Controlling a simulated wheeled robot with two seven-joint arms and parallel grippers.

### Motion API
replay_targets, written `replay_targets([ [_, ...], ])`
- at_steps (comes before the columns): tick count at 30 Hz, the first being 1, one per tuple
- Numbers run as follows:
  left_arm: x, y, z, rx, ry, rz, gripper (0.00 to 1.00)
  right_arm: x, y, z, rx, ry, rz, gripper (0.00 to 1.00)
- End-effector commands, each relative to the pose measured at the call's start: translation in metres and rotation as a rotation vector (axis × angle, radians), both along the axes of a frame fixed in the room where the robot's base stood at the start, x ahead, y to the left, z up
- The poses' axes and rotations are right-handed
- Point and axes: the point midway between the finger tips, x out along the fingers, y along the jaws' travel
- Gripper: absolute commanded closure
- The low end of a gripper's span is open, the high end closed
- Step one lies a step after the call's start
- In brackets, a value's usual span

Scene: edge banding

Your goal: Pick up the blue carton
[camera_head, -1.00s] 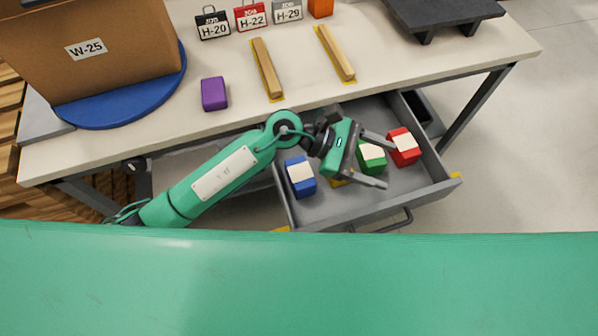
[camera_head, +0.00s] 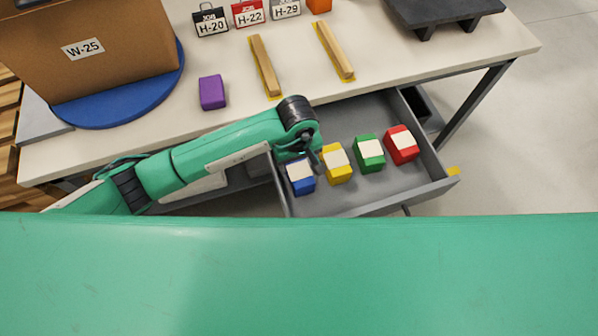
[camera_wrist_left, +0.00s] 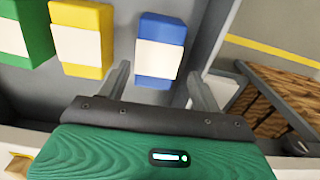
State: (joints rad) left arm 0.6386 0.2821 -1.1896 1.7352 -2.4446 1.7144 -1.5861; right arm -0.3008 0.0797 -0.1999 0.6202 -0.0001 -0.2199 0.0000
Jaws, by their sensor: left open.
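The blue carton (camera_head: 300,177) with a white label lies in the open grey drawer, at the left end of a row of cartons. In the left wrist view the blue carton (camera_wrist_left: 161,47) is upper centre, just beyond the fingertips. My left gripper (camera_wrist_left: 160,82) is open, with one finger on each side of the line to the carton and nothing between them. In the head view my left arm's wrist (camera_head: 300,125) hangs over the drawer's left part and hides the fingers. My right gripper is not in view.
The drawer (camera_head: 365,205) also holds a yellow carton (camera_head: 336,165), a green carton (camera_head: 369,153) and a red carton (camera_head: 402,144). The yellow one is close beside the blue one. The drawer walls and the table edge (camera_head: 230,127) are near my arm.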

Motion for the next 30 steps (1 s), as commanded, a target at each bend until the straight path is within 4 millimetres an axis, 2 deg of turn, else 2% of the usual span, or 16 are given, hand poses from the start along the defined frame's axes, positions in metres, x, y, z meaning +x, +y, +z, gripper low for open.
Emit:
replay_targets([
  [3, 0.000, -0.001, -0.016, -0.001, 0.003, 0.002, 0.35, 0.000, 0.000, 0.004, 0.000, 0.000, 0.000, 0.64],
  [11, -0.001, -0.002, -0.032, -0.002, 0.002, 0.002, 0.35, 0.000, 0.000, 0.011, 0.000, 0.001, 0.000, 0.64],
  [16, -0.003, -0.005, -0.053, -0.003, 0.005, 0.003, 0.35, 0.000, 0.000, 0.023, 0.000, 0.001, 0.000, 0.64],
  [21, -0.002, -0.005, -0.073, -0.003, 0.002, 0.002, 0.35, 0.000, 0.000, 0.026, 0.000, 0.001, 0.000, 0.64],
  [30, -0.001, -0.004, -0.077, -0.003, 0.000, 0.001, 0.36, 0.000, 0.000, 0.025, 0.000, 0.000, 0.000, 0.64],
])
